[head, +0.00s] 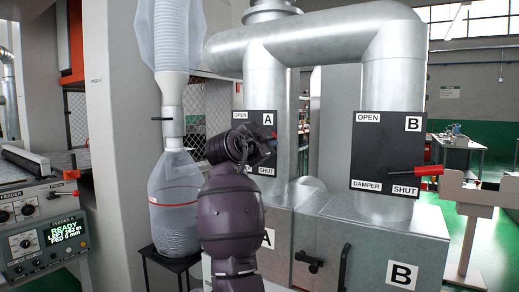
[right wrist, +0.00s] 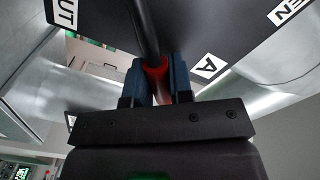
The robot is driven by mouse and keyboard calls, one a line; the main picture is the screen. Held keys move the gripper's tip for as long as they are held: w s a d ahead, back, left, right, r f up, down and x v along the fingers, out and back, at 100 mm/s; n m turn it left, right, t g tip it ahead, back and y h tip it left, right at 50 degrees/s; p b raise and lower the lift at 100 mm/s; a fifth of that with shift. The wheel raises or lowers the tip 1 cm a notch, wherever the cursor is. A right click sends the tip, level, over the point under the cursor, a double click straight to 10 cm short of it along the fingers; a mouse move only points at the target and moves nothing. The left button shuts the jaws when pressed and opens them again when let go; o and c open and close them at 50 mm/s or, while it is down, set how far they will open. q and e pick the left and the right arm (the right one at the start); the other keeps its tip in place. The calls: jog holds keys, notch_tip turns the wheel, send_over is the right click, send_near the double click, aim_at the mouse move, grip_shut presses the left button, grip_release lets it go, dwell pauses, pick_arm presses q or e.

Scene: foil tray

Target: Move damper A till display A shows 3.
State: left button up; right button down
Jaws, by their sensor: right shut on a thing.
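Damper A's dark panel (head: 257,122) stands on the left upright duct, marked OPEN at top left and SHUT at bottom right. My right gripper (right wrist: 157,84) is shut on the red handle (right wrist: 157,68) of damper A's lever, one finger on each side. The lever's dark rod (right wrist: 145,28) runs from the handle across the panel. In the head view my right arm covers part of the panel, and the handle shows as a little red near its right edge, above SHUT. I cannot make out display A. My left gripper is not in view.
Damper B's panel (head: 386,140) is on the right duct, its red handle (head: 429,170) beside SHUT. Grey boxes marked A and B (head: 368,235) stand below. A clear hopper bottle (head: 174,200) is left of my arm. The feeder screen (head: 57,237) at far left reads READY.

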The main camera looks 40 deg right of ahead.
jog(key=shift+s+d+f+m+b, duration=0.15)
jog(key=shift+f+m+b, duration=0.45)
jog(key=shift+f+m, duration=0.1)
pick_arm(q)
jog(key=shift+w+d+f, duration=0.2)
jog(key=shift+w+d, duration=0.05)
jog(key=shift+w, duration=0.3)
pick_arm(e)
jog(key=shift+s, duration=0.1)
jog(key=shift+r, duration=0.1)
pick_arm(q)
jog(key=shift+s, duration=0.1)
pick_arm(e)
jog(key=c, duration=1)
grip_release()
jog(key=shift+s, duration=0.1)
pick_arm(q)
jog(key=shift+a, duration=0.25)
